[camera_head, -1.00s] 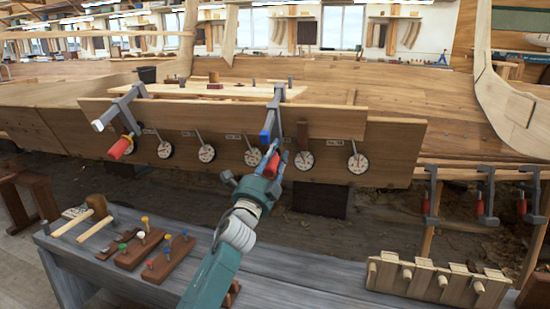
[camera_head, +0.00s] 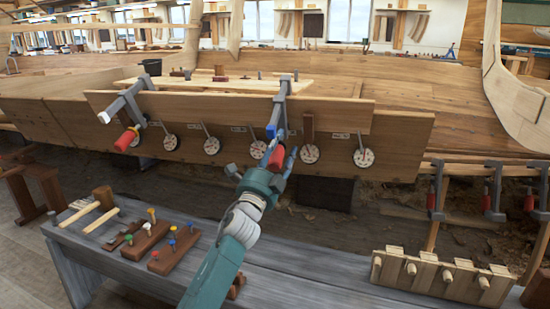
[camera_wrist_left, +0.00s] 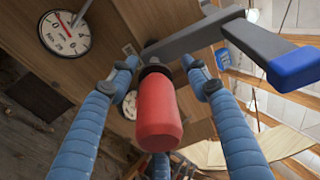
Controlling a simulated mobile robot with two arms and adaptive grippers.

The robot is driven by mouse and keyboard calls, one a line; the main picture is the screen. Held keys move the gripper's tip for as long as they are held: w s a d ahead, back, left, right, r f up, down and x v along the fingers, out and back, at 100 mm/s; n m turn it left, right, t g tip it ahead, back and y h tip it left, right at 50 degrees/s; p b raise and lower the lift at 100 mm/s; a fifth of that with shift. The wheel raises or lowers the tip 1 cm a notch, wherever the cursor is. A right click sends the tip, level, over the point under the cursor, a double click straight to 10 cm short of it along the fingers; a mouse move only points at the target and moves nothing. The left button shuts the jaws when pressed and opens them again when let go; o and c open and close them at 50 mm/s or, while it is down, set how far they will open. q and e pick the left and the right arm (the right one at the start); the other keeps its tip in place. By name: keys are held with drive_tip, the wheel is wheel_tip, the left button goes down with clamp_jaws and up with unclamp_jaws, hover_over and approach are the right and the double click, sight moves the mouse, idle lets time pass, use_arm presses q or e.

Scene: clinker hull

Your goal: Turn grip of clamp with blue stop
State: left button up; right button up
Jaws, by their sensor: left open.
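The clamp with the blue stop (camera_head: 282,100) hangs over the top edge of the plank. Its blue stop (camera_head: 270,131) also shows at the right of the left wrist view (camera_wrist_left: 293,68). Its red grip (camera_head: 276,160) points down towards me and fills the middle of the left wrist view (camera_wrist_left: 158,112). My left gripper (camera_head: 283,156) is at this grip. In the wrist view its blue fingers (camera_wrist_left: 160,70) lie on both sides of the grip, with visible gaps, so it is open around it. My right gripper is not in view.
Another clamp (camera_head: 124,103) with a white stop (camera_head: 104,117) and red grip is at the left. Several round dials (camera_head: 310,153) line the plank (camera_head: 400,140). The grey bench (camera_head: 130,270) below holds mallets, coloured-peg blocks and a wooden rack (camera_head: 440,275). More clamps hang at the right.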

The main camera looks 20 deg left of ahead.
sight(271, 166)
use_arm(q)
drive_tip(key=v, duration=1.1)
drive_tip(key=shift+s, duration=0.35)
